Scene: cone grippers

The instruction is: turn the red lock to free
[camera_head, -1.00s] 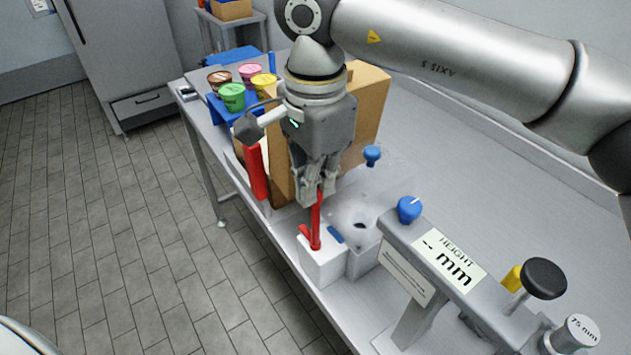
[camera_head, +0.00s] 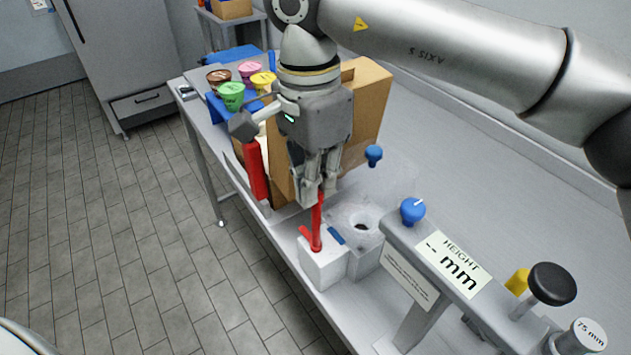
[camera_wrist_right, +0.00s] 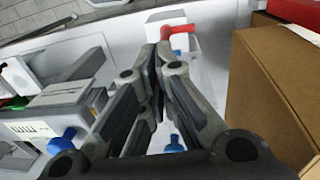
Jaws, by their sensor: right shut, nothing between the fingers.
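The red lock (camera_head: 317,236) is a red lever on top of a white block (camera_head: 323,268) near the table's front edge. One long red arm stands up toward my gripper, and a short red arm points left. In the right wrist view the lock (camera_wrist_right: 180,30) shows at the top centre. My right gripper (camera_head: 311,197) is shut and empty, with its fingertips at the upper end of the long red arm. In the right wrist view the fingertips (camera_wrist_right: 160,50) lie close to the lever's end; I cannot tell whether they touch. My left gripper is out of view.
A cardboard box (camera_head: 365,105) stands behind my gripper, with a red upright handle (camera_head: 256,170) left of it. A grey height gauge (camera_head: 445,260) with a blue knob (camera_head: 412,210) stands to the right. Coloured tubs (camera_head: 231,95) stand at the back left.

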